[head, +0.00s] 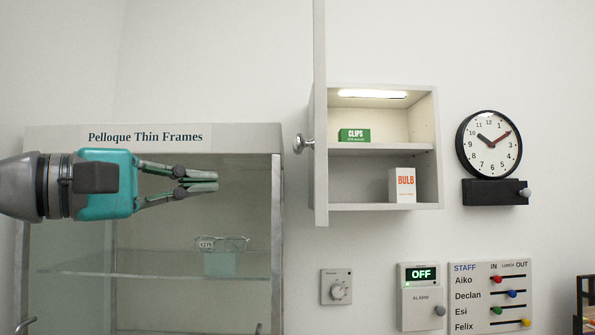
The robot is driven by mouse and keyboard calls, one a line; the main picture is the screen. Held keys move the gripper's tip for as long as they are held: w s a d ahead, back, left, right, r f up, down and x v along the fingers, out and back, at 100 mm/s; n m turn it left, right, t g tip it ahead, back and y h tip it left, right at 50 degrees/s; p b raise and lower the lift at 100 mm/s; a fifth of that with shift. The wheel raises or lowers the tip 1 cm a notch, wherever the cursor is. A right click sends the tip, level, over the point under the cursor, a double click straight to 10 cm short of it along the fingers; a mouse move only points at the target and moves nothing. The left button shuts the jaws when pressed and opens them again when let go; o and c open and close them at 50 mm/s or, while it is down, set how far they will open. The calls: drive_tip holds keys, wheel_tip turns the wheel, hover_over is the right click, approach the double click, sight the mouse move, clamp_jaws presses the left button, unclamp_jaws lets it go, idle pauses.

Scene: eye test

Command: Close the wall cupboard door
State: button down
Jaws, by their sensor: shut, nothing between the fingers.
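The wall cupboard (440,150) hangs on the wall right of centre, and its inside is lit. Its door (320,60) is open, hinged at the left side and seen nearly edge-on, swung out from the wall. A round metal knob (299,144) sticks out from the door's left face. My gripper (217,182) is at the left, pointing right, with its fingers shut and empty. In the picture it is left of the knob and a little lower, apart from the door.
The cupboard holds a green CLIPS box (354,135) and a white BULB box (402,186). A glass display case (150,240) is behind my gripper. A clock (489,145), a thermostat (336,287), an alarm box (421,296) and a staff board (489,296) are on the wall.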

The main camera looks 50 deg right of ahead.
drive_tip(key=s+d+r, duration=0.2)
drive_tip(key=s+d, duration=0.4)
drive_tip(key=d, duration=0.5)
drive_tip(key=shift+s+d+t, duration=0.25)
drive_tip(key=shift+d+t, duration=0.05)
drive_tip(key=shift+d, duration=0.05)
